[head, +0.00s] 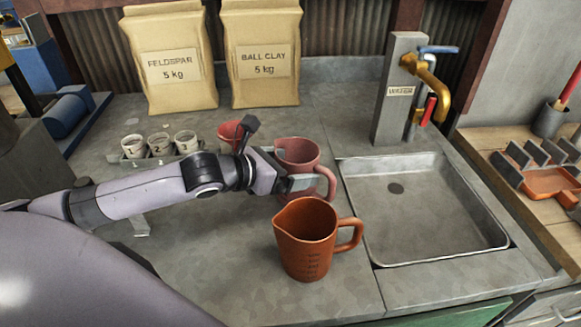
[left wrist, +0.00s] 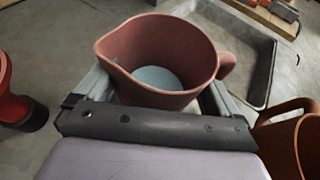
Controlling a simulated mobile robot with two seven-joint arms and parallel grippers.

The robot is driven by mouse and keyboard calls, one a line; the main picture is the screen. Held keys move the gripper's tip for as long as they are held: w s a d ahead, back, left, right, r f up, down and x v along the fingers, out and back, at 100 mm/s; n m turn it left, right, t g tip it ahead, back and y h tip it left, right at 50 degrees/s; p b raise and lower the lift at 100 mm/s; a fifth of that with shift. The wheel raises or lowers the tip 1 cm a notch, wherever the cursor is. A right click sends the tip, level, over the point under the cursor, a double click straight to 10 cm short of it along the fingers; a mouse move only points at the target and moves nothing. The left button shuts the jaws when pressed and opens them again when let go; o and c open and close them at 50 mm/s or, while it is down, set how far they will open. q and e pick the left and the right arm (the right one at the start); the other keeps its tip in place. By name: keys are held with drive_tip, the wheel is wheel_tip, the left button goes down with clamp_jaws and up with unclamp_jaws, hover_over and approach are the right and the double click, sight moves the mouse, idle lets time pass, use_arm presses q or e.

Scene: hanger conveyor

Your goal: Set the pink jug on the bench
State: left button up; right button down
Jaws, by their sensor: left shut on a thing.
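The pink jug (head: 297,152) is upright over the bench (head: 230,270), left of the sink and behind an orange jug. My left gripper (head: 300,182) is shut on the pink jug. In the left wrist view the jug (left wrist: 160,48) sits between the two fingers, its handle to the right, with a grey-blue surface inside it. Its base is hidden by the gripper and the orange jug, so I cannot tell whether it touches the bench. My right gripper is not in view.
The orange measuring jug (head: 305,240) stands close in front, by the sink (head: 440,220). A red cup (head: 231,133) and a rack of small cups (head: 160,145) are behind my arm. Two clay bags (head: 170,70) stand at the back. The front left bench is clear.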

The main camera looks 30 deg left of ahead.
use_arm(q)
drive_tip(key=shift+f, duration=0.1)
drive_tip(key=o, duration=0.9)
drive_tip(key=shift+s+a, duration=0.15)
drive_tip(key=shift+s, duration=0.05)
drive_tip(key=p+v, duration=0.3)
drive_tip(key=v, duration=0.8)
drive_tip(key=shift+s+r, duration=0.15)
drive_tip(key=shift+r, duration=0.1)
drive_tip(key=shift+a, duration=0.1)
idle(0.8)
